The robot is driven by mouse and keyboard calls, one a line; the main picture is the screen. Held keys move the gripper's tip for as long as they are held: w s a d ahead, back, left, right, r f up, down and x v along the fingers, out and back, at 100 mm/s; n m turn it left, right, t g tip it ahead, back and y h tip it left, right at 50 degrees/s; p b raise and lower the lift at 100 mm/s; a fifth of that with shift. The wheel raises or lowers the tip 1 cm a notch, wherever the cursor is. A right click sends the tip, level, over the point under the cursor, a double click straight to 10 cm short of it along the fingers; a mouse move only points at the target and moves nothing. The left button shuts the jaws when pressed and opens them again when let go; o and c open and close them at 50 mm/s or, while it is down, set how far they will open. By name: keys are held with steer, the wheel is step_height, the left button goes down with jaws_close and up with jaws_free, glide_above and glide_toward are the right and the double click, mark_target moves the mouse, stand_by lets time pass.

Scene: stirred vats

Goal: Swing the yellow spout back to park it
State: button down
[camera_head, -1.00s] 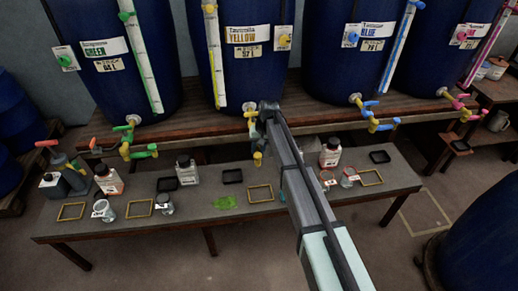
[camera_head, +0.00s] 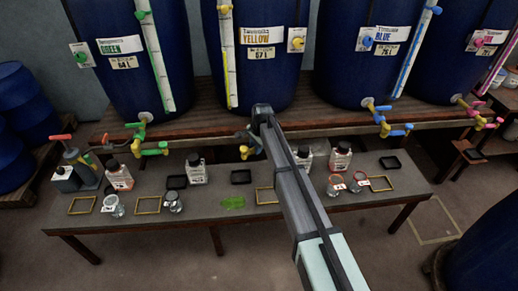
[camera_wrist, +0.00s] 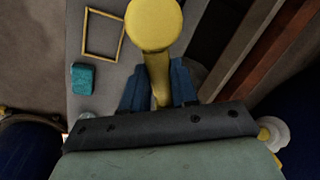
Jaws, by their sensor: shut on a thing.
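The yellow spout (camera_wrist: 153,25) fills the top middle of the wrist view, with a round end and a narrower stem. The stem runs down between the two blue fingers of my gripper (camera_wrist: 159,88), which is shut on it. In the head view a yellow end of the spout (camera_head: 244,152) shows left of my arm, in front of the shelf edge and above the bench. My gripper (camera_head: 250,136) is mostly hidden there by my wrist. The YELLOW vat (camera_head: 275,85) stands behind; its tap body is hidden by my arm.
The green tap (camera_head: 148,150) sits to the left and the blue tap (camera_head: 383,122) to the right. The floor in front is clear.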

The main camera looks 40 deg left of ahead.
steer(key=m, duration=0.1)
steer(key=a+m, duration=0.1)
steer(key=shift+w+a+m+t, duration=0.3)
steer(key=shift+w+a+m+t+h, duration=0.15)
steer(key=shift+w+a+m, duration=0.2)
steer(key=shift+m, duration=0.6)
steer(key=shift+w+a+m+t+h, duration=0.15)
steer(key=shift+a+m, duration=0.3)
steer(key=shift+m, duration=0.5)
steer(key=c, duration=0.9)
jaws_free()
steer(key=r, duration=0.4)
steer(key=s+d+r, duration=0.1)
steer(key=r, duration=0.4)
steer(key=s+d+r, duration=0.1)
steer(key=r, duration=0.3)
steer(key=shift+r, duration=0.25)
